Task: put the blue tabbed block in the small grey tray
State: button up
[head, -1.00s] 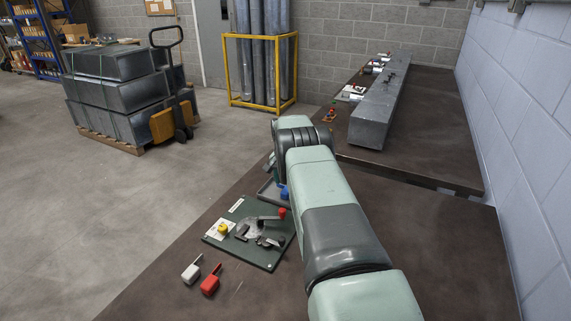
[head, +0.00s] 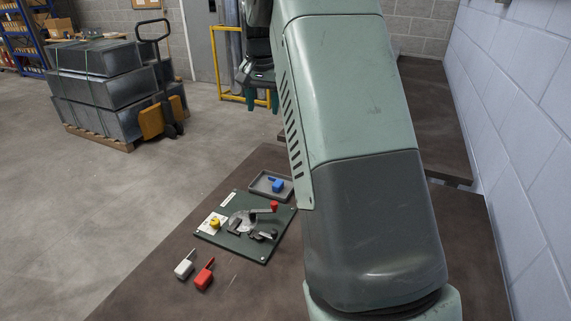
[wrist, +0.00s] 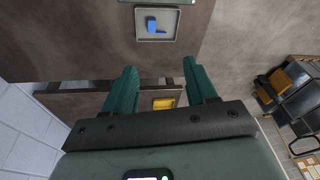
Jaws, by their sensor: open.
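The blue tabbed block (head: 276,185) lies inside the small grey tray (head: 256,190) at the back edge of the green board in the head view. In the wrist view the blue block (wrist: 151,24) also rests on the floor of the tray (wrist: 140,36), apart from my gripper. My gripper (head: 264,98) is raised well above and beyond the tray in the head view. In the wrist view its two green fingers (wrist: 158,80) are spread apart, with nothing held between them.
A green board (head: 240,248) with a clamp, a red knob and a yellow knob stands beside the tray. A white tabbed block (head: 184,269) and a red tabbed block (head: 203,278) lie at the front left. A yellow object (wrist: 163,103) shows between the fingers in the wrist view.

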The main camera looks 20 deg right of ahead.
jog(key=s+a+r+n+t, duration=0.15)
jog(key=s+a+r, duration=0.25)
jog(key=s+r, duration=0.7)
jog(key=s+a+f+n, duration=0.1)
jog(key=s+a+n, duration=0.1)
jog(key=s, duration=1.2)
jog(key=s+a+f+n+t, duration=0.1)
jog(key=s+a+n, duration=0.2)
jog(key=s, duration=1.2)
jog(key=shift+f+y, duration=0.15)
jog(key=shift+y, duration=0.15)
jog(key=shift+t, duration=0.25)
